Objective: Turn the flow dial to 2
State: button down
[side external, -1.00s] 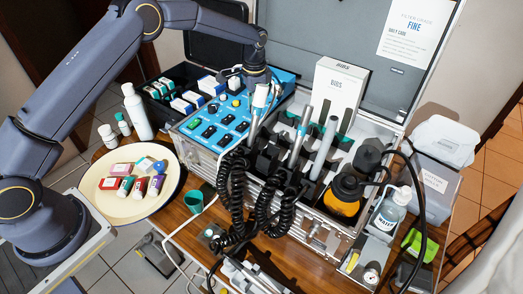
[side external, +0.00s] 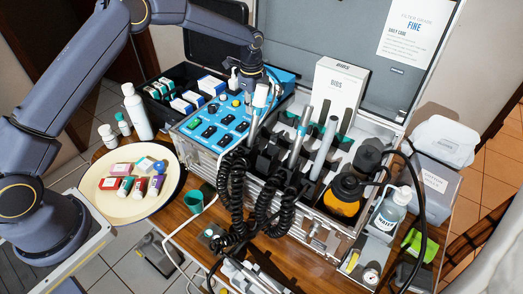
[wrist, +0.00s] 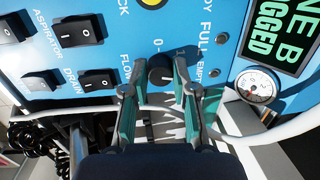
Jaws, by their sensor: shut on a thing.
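The flow dial (wrist: 162,70) is a small dark round knob on the blue control panel (wrist: 110,58), seen in the wrist view beside the partly covered FLOW label. A 0 mark shows at its upper left and a faint 1 at its upper right; the other marks are hidden and its exact setting is hard to read. My gripper (wrist: 161,76) is shut on the dial, with one green-padded finger on each side. In the side view, my wrist is over the back right of the blue panel (side external: 203,150), and the dial is hidden there.
Black rocker switches (wrist: 83,30) lie left of the dial, and a round gauge (wrist: 257,85) lies to its right. A white hose (wrist: 240,138) runs across below. In the side view, handpieces (side external: 300,130) and a white box (side external: 338,95) stand right of the panel.

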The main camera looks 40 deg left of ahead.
jog(key=shift+m, duration=1.6)
jog(key=c, duration=0.9)
grip_release()
jog(key=r, duration=0.8)
jog(key=s+r, duration=0.1)
jog(key=r, duration=0.3)
jog(key=shift+s+d, duration=0.1)
jog(key=shift+d, duration=0.1)
